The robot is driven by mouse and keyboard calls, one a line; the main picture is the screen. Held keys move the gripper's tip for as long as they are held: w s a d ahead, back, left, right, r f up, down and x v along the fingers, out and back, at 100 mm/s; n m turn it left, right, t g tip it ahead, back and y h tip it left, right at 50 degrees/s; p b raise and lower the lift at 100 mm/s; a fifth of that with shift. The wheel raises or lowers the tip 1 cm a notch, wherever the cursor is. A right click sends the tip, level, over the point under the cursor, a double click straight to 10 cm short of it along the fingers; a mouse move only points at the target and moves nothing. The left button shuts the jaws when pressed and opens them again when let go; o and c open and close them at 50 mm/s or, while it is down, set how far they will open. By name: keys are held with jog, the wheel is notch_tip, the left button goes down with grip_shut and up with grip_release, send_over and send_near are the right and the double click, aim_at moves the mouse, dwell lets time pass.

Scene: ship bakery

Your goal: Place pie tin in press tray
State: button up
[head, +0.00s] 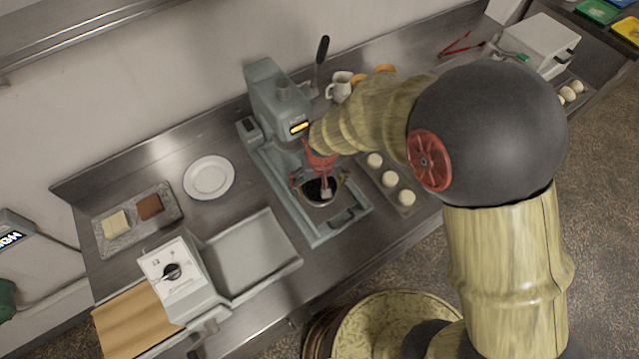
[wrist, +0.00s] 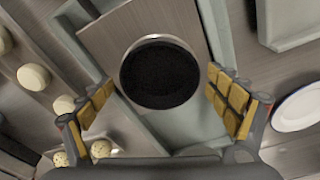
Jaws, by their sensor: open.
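The pie tin (wrist: 160,73) is round, with a dark inside and a thin pale metal rim. In the head view the pie tin (head: 314,187) is partly hidden by my gripper. It appears to lie within the low grey-green frame of the press tray (head: 326,226), over a flat brownish surface in the wrist view. My gripper (head: 320,183) is above the tin and open. In the wrist view its yellow-padded fingers stand apart on either side of the tin, with gaps to its rim. I cannot tell their exact height above it.
The press (head: 275,95) with its upright lever stands behind my gripper. A tray of dough balls (head: 390,185) is close on the right. A white plate (head: 209,177) is on the left. A machine with a dial (head: 180,275) and grey tray stands at front left.

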dwell(0.3)
notch_tip(320, 180, up, 12)
jog(key=s+p, duration=0.1)
jog(key=shift+s+d+p, duration=0.25)
jog(key=shift+s+p, duration=0.1)
jog(key=shift+p, duration=0.05)
jog(key=shift+r, duration=0.15)
jog(key=s+d+r+m+t, duration=0.1)
jog(key=s+d+r+t, duration=0.1)
jog(key=s+d+r, duration=0.5)
jog(key=s+d+r+m+t, duration=0.1)
jog(key=s+d+r, duration=0.6)
jog(key=d+r, duration=0.5)
jog(key=d, duration=0.2)
jog(key=shift+s+d+m+t, duration=0.25)
jog(key=shift+d+m+t, duration=0.1)
jog(key=shift+m+t, duration=0.05)
